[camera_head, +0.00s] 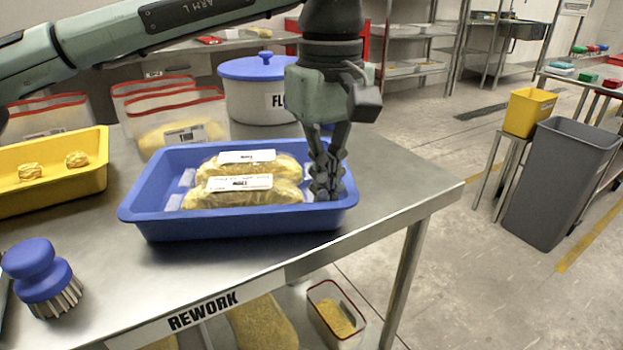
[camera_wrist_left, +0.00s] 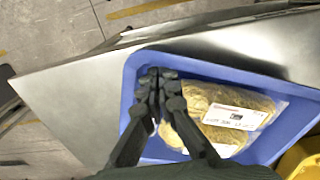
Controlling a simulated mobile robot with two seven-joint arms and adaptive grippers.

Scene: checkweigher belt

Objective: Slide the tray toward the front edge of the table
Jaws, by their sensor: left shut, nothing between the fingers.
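The blue tray (camera_head: 240,227) sits on the steel table (camera_head: 400,180), close to the front edge and near the right corner. It holds two clear bags of yellow food with white labels; the front bag (camera_head: 240,196) and the rear bag (camera_head: 225,163) lie side by side. My left gripper (camera_head: 326,190) points down inside the right end of the tray, its fingers shut and empty beside the bags. In the left wrist view the shut fingers (camera_wrist_left: 158,85) are over the tray's inside, near one end wall; contact is unclear. My right gripper is not in view.
A yellow tray (camera_head: 60,185) with small bundles stands at the left. A blue-handled brush (camera_head: 40,275) is at the front left. A lidded white tub (camera_head: 262,95) and red-edged pouches (camera_head: 175,120) stand behind. The table is bare right of the tray.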

